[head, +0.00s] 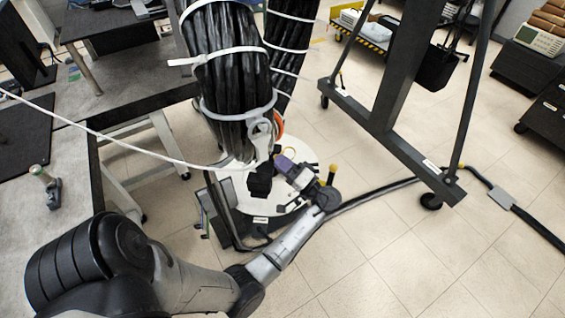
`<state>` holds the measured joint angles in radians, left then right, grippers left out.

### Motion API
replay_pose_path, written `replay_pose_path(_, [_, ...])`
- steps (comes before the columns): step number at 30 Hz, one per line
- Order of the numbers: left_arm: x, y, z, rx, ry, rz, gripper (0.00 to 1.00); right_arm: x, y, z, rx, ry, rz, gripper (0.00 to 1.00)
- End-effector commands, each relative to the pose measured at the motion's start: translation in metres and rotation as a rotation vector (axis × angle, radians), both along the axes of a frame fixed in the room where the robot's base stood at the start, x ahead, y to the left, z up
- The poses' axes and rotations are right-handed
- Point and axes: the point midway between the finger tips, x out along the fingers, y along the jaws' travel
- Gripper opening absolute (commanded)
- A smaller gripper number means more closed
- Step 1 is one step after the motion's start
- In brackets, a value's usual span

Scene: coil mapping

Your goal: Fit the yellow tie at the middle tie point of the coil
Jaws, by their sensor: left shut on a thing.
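The coil (229,85) is a thick black cable bundle hanging in the upper middle, with white ties around it. Its second limb (287,45) hangs behind to the right. My left gripper (268,172) is below the lower end of the near bundle, over a round white plate. The fingertips are small and partly hidden by dark parts, so the grip is unclear. My right gripper is out of view.
A round white plate (229,187) lies under the coil. A wheeled dark frame (391,135) stands to the right. A grey bench (62,147) is at left, crossed by a pale line (100,134).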

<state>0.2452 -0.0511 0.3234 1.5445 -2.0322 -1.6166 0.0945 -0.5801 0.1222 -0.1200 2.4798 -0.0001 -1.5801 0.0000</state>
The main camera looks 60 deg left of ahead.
Motion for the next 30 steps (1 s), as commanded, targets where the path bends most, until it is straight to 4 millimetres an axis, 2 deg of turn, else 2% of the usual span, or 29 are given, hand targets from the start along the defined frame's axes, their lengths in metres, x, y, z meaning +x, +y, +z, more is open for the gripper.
replay_pose_path(14, [-0.001,0.003,0.001,0.000,-0.001,0.001,0.00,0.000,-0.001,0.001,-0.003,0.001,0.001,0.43])
replay_pose_path(30, [-0.009,0.019,0.008,0.001,-0.001,0.001,0.00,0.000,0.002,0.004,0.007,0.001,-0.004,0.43])
